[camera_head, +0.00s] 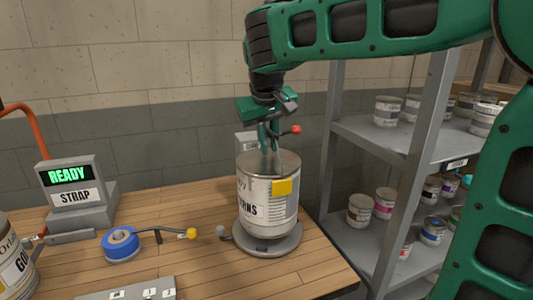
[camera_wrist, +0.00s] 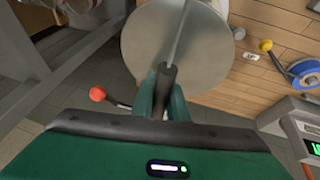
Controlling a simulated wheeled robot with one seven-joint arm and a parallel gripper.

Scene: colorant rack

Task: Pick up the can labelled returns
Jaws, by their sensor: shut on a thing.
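A large paint can (camera_head: 262,200) with a grey lid and a white label ending in "RNS", the rest hidden by the curve, stands upright on a round grey base (camera_head: 270,244) near the table's right front. A yellow patch (camera_head: 282,187) is on its side. My gripper (camera_head: 270,150) points down over the lid. In the wrist view, the lid (camera_wrist: 200,50) fills the top middle, and my fingers (camera_wrist: 165,78) are shut on a thin upright piece across it, seemingly the can's handle. I see no clear gap between can and base.
A box with a green READY screen and STRAP label (camera_head: 72,190) stands at left. Another can (camera_head: 14,262) is at the left edge. A metal shelf (camera_head: 360,135) with several cans stands close at right.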

